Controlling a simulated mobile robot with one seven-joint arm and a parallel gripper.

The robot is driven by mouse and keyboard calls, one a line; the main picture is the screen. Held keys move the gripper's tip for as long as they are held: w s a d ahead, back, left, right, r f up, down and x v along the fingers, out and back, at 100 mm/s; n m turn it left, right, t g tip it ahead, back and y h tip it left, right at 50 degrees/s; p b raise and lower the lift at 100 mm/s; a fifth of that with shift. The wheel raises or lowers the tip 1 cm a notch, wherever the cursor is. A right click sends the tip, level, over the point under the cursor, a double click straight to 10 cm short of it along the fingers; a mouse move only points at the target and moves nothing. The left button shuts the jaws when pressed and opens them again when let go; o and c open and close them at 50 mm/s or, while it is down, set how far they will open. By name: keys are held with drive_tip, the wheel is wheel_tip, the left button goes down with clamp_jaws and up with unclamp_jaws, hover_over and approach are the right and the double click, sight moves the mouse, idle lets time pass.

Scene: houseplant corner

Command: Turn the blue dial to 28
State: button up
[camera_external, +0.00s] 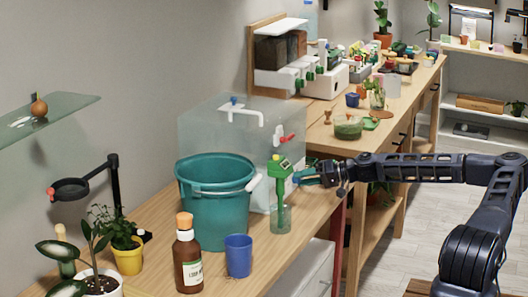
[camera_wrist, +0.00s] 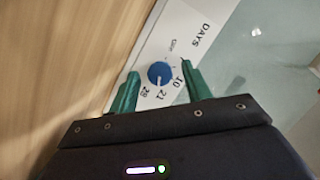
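The blue dial (camera_wrist: 160,73) sits on a white panel (camera_wrist: 150,55) marked DAYS in the wrist view. Printed marks 10, 21 and 28 run around its lower side. A white mark on the dial points roughly toward 21. My gripper (camera_wrist: 162,78) is open, with one green finger on each side of the dial and visible gaps between. How near the fingertips are in depth I cannot tell. In the external view my gripper (camera_external: 303,177) reaches left toward the translucent tank (camera_external: 215,125); I cannot make out the dial there.
A green tool in a clear tube (camera_external: 280,215) stands close to my gripper. A teal bucket (camera_external: 215,210), a brown bottle (camera_external: 187,262) and a blue cup (camera_external: 238,256) stand on the wooden bench (camera_external: 150,213). Potted plants are at the front left.

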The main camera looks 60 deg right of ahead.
drive_tip(key=v, duration=1.1)
drive_tip(key=shift+w, duration=0.1)
wheel_tip(320, 180, up, 14)
drive_tip(key=w+a+f+n+g, duration=0.35)
drive_tip(key=w+f+g, duration=0.25)
drive_tip(key=f, duration=0.2)
drive_tip(key=shift+d+r+n+g+h, duration=1.2)
drive_tip(key=shift+r+g, duration=1)
drive_tip(key=shift+r, duration=1.6)
drive_tip(key=x, duration=1.5)
drive_tip(key=shift+s+d+f, duration=0.25)
drive_tip(key=shift+f, duration=0.25)
